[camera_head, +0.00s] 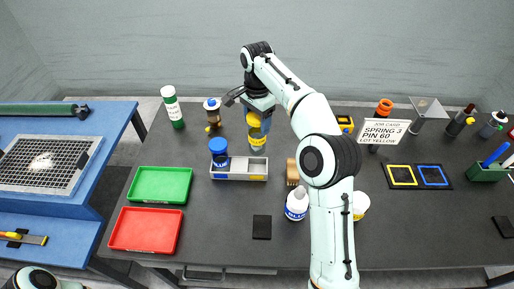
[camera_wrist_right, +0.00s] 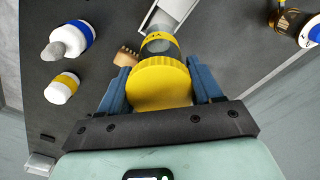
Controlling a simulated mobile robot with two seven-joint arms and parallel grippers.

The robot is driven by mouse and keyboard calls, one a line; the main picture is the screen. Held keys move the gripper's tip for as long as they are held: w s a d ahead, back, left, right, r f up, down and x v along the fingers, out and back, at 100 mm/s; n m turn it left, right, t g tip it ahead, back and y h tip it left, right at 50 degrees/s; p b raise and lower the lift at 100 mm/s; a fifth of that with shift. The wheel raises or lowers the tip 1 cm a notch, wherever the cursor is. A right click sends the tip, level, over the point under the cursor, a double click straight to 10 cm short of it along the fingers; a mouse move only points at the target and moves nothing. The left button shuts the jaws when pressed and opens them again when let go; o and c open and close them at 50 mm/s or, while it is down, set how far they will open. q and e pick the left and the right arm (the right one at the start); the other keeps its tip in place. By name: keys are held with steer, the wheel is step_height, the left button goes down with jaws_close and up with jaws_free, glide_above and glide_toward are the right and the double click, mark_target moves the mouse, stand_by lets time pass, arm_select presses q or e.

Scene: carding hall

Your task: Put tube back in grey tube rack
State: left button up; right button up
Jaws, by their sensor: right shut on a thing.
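My right gripper (camera_head: 254,110) is shut on a tube (camera_head: 257,132) with a yellow cap and a yellow label band. In the wrist view the blue fingers (camera_wrist_right: 161,88) press on both sides of the yellow cap (camera_wrist_right: 160,82). A blue-capped tube (camera_head: 219,150) stands in the rack's left end. My left gripper is not in view.
A brown brush (camera_head: 292,172) and a blue-labelled bottle (camera_head: 297,205) stand right of the rack. An amber bottle (camera_head: 213,112) and a green bottle (camera_head: 172,106) are behind left. Green (camera_head: 133,195) and red (camera_head: 114,243) trays lie left. The bench in front of the rack is mostly clear.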

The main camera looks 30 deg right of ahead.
mark_target(257, 148)
step_height(257, 148, down, 12)
steer(key=shift+s+f+b, duration=0.1)
steer(key=shift+f+b, duration=0.05)
steer(key=shift+b, duration=0.15)
steer(key=shift+f, duration=0.2)
steer(key=o, duration=1.3)
steer(key=shift+o, duration=0.3)
steer(key=shift+r, duration=0.1)
step_height(257, 148, up, 12)
steer(key=shift+r+p, duration=0.1)
steer(key=shift+p, duration=0.2)
